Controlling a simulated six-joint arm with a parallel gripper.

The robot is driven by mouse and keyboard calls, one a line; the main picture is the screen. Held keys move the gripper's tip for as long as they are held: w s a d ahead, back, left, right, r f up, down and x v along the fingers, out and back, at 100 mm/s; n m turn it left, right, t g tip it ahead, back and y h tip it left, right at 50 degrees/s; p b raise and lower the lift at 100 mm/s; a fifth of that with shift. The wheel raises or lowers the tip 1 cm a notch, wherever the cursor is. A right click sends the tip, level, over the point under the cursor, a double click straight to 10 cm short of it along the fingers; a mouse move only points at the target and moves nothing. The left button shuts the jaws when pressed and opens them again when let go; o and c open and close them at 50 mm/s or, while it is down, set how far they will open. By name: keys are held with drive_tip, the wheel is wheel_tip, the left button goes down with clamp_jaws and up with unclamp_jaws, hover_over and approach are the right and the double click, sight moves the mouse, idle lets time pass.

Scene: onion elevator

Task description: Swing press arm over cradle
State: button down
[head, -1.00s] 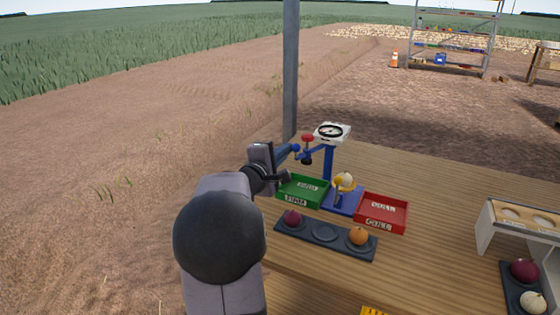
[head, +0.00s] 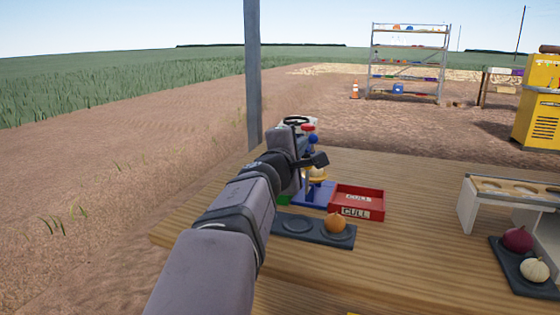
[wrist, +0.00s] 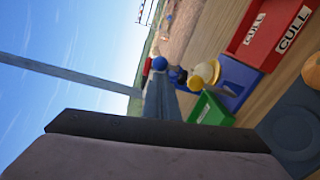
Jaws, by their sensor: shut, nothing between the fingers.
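The press arm, with its red knob (head: 308,127) and blue ball (head: 313,139), stands above the blue cradle base (head: 318,196). A yellow onion (head: 316,174) sits in the cradle under it, partly hidden. My gripper (head: 302,145) is shut and empty, at the left side of the press arm; I cannot tell whether it touches. In the wrist view the shut fingers (wrist: 161,100) point toward the blue ball (wrist: 160,63), with the onion (wrist: 205,74) to its right. My arm hides most of the press column.
The red CULL tray (head: 357,203) is right of the press. The green tray (wrist: 209,111) is mostly behind my arm. A dark tray (head: 298,226) with an orange onion (head: 335,223) lies in front. A grading stand (head: 467,205) is at right; the table between is clear.

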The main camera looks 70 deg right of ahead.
drive_tip(key=s+d+r+n+t+b, duration=0.1)
drive_tip(key=s+d, duration=0.1)
drive_tip(key=s, duration=0.4)
drive_tip(key=shift+s+d+t, duration=0.25)
drive_tip(key=shift+d+t, duration=0.05)
drive_tip(key=shift+t, duration=0.1)
drive_tip(key=shift+r, duration=0.1)
drive_tip(key=shift+a, duration=0.1)
drive_tip(key=shift+n+t, duration=0.5)
drive_tip(key=shift+n, duration=0.1)
drive_tip(key=w+a, duration=0.1)
drive_tip(key=w+a+f, duration=0.1)
drive_tip(key=w+a, duration=0.1)
drive_tip(key=a, duration=0.1)
drive_tip(key=shift+w+f+b, duration=0.25)
drive_tip(key=shift+f+b, duration=0.1)
drive_tip(key=s+a+p, duration=0.1)
drive_tip(key=s+a, duration=0.1)
drive_tip(key=s, duration=0.6)
drive_tip(key=shift+s+r+p, duration=0.2)
drive_tip(key=shift+s+p, duration=0.15)
drive_tip(key=shift+s, duration=0.05)
